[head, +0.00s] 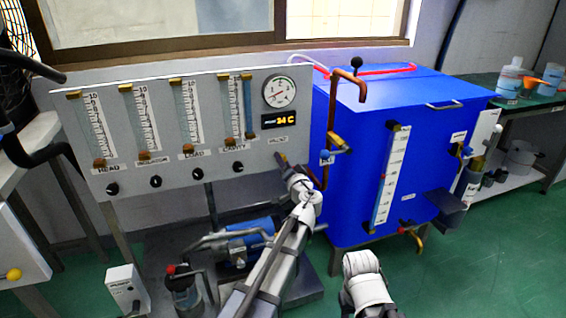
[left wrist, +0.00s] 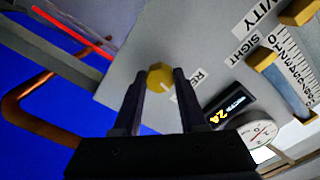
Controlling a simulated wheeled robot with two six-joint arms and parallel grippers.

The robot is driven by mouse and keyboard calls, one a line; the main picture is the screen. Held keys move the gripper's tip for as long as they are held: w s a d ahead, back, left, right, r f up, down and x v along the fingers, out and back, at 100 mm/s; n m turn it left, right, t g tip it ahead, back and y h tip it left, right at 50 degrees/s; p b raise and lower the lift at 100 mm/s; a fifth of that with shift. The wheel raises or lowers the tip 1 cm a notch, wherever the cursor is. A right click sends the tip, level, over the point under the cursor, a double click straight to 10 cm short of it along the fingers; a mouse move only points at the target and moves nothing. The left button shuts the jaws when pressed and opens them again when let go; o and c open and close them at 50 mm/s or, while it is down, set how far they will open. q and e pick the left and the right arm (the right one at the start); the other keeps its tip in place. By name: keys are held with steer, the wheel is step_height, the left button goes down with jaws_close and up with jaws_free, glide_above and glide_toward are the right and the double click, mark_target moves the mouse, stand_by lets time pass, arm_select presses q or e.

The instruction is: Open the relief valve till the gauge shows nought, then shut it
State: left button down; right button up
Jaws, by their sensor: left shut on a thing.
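The relief valve's yellow knob (left wrist: 160,74) is on the panel's grey face (left wrist: 200,62), beside a partly hidden label starting "RE". It has a pale mark on its rim. My left gripper (left wrist: 156,88) is shut on the knob, one dark finger on each side. In the head view, my left gripper (head: 285,166) is at the panel's lower right corner and largely hides the knob. The round pressure gauge (head: 280,91) is above it; its needle is too small to read surely. The gauge also shows in the left wrist view (left wrist: 259,136), tilted and partly cut by my gripper.
A display (head: 279,121) reads 24 C below the gauge. Several flow tubes (head: 139,118) and black knobs (head: 156,181) line the panel. A blue tank (head: 360,180) with a copper pipe (head: 334,110) stands close on the right. A blue pump (head: 245,240) sits below.

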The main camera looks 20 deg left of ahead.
stand_by(0.4)
arm_select(q)
steer(key=shift+c, duration=2.3)
jaws_free()
steer(key=shift+s, duration=0.1)
steer(key=v, duration=0.7)
steer(key=shift+s+d, duration=0.25)
steer(key=shift+s, duration=0.05)
steer(key=shift+f, duration=0.1)
